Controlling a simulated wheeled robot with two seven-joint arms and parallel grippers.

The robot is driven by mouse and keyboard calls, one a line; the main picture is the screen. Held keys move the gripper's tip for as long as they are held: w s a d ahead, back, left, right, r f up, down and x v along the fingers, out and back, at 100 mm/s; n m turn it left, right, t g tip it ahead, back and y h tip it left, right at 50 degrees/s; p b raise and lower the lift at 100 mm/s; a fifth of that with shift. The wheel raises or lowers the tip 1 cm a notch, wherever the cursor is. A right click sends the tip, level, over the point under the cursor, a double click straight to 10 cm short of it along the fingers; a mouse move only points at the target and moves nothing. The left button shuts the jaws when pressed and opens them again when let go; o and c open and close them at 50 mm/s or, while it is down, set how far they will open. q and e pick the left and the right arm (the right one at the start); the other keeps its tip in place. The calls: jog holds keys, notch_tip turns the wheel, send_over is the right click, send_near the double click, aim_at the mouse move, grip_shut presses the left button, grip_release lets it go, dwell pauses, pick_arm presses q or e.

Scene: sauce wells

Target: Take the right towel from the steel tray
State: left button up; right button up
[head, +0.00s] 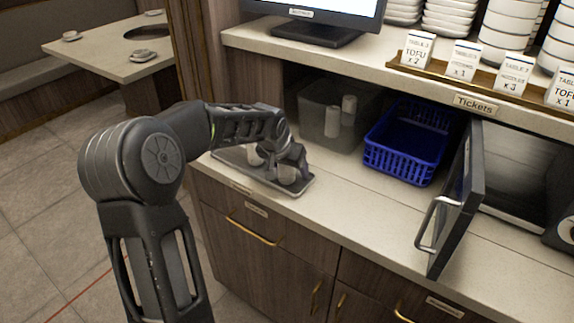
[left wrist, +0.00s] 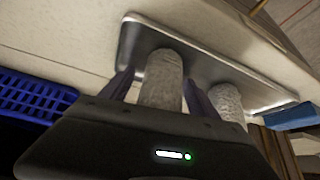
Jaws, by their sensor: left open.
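The right towel (head: 289,176) is partly hidden by my left gripper (head: 287,163). The left towel (head: 255,157) is partly covered by my arm. In the left wrist view the sides swap: the right towel (left wrist: 162,80) lies between the two open fingers of my left gripper (left wrist: 158,95), and the left towel (left wrist: 228,102) is outside them. The tray (left wrist: 200,58) shows behind both. I cannot tell whether the fingers touch the towel. My right gripper is not seen.
A blue basket (head: 400,160) and a grey bin (head: 318,128) with white cylinders stand behind and right of the tray. An open dark door (head: 458,205) juts over the counter at the right. The shelf (head: 365,58) overhangs the back. The counter front between tray and door is clear.

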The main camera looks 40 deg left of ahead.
pick_arm(q)
jog(key=shift+c, duration=0.5)
jog(key=c, duration=1.4)
